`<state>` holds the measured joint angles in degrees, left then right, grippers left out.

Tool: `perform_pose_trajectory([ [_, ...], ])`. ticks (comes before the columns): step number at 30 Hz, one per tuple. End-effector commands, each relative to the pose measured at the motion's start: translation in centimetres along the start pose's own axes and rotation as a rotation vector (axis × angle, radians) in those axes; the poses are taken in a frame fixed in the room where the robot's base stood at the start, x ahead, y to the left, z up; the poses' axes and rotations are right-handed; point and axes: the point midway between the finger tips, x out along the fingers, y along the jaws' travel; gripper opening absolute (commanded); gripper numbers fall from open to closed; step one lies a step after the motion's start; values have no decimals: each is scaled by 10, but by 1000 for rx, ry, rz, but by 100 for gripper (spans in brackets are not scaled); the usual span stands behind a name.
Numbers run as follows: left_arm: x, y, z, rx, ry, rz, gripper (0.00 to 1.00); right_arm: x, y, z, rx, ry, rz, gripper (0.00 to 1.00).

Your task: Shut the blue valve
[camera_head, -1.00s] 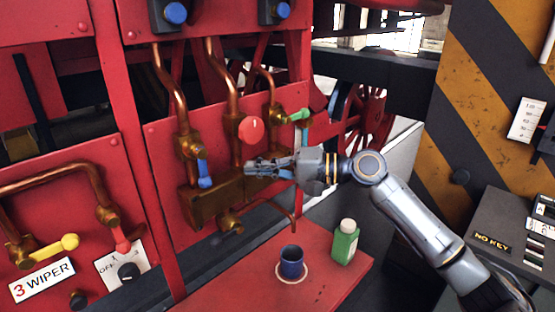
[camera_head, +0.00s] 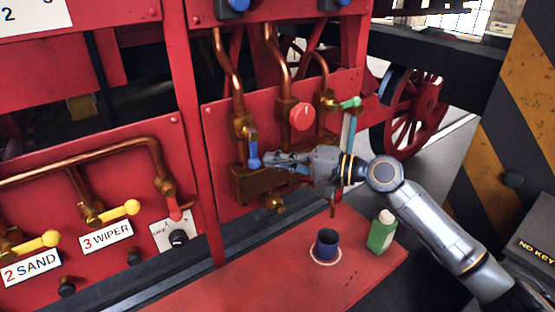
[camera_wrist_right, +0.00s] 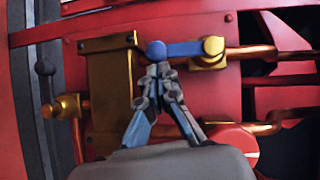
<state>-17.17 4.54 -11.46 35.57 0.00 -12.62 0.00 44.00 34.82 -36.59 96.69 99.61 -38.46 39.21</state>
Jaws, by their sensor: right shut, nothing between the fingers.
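The blue valve lever (camera_head: 254,152) hangs downward from its brass valve body (camera_head: 243,127) on the red panel. The wrist view shows the blue lever (camera_wrist_right: 187,49) with its round knob end close by my fingertips. My right gripper (camera_head: 267,159) is just right of the lever's lower end, shut and empty. In the wrist view the right gripper's fingertips (camera_wrist_right: 159,72) are together just below the knob; I cannot tell whether they touch it. My left gripper is in neither view.
A brass block (camera_head: 250,185) sits below the lever. A red round knob (camera_head: 302,116) and a green lever (camera_head: 350,103) are to the right. A blue cup (camera_head: 327,242) and a green bottle (camera_head: 381,232) stand on the red shelf (camera_head: 290,275). Yellow levers (camera_head: 120,211) are at left.

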Motion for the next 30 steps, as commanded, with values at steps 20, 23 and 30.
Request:
perform_pose_trajectory([
  [20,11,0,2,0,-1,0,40,5,4,8,102,-2,-68,0],
  [23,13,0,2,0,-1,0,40,6,4,9,120,-2,-81,0],
  [30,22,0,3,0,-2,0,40,11,7,16,202,-4,-137,0],
])
